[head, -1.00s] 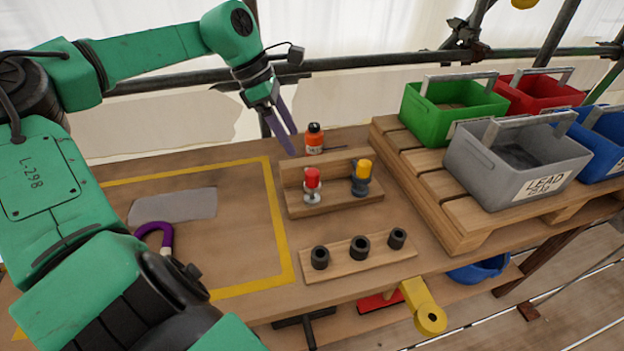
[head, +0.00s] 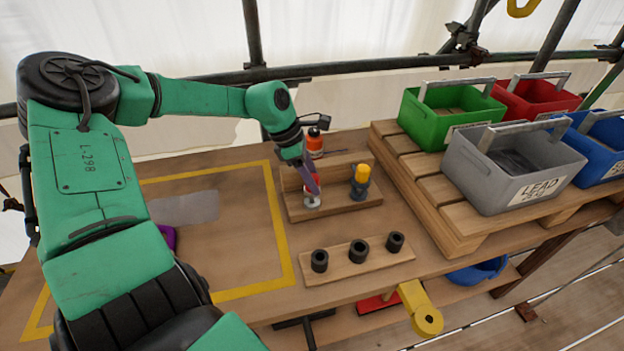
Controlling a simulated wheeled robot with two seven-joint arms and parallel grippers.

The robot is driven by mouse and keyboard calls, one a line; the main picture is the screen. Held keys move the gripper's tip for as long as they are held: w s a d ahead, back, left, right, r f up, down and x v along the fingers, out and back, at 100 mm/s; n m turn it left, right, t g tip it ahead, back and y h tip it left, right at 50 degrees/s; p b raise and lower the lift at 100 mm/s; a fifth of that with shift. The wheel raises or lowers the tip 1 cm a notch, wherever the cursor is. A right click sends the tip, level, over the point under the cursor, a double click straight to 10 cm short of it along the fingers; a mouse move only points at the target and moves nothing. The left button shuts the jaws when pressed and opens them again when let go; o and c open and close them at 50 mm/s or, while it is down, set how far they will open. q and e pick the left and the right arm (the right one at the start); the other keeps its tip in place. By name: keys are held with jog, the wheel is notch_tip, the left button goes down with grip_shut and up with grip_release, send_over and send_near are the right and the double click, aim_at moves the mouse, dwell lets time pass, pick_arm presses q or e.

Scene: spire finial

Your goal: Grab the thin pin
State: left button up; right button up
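A red-topped pin (head: 312,201) with a pale metal lower part stands upright in the wooden holder (head: 345,207). A yellow-topped pin (head: 360,181) with a thicker-looking dark blue-grey body stands to its right in the same holder. My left gripper (head: 314,188) is down at the red-topped pin, its purple-grey fingers overlapping the red top and hiding part of it. The fingers show nearly edge-on, so I cannot tell whether they have closed on the pin. My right gripper is out of view.
An orange bottle (head: 315,143) stands behind the holder, close to my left wrist. A wooden strip with three black sockets (head: 359,251) lies in front. Green, red, blue and grey bins, including the grey LEAD bin (head: 520,170), stand on a pallet at right. The yellow-outlined area is mostly clear.

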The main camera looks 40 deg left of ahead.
pick_arm(q)
grip_shut()
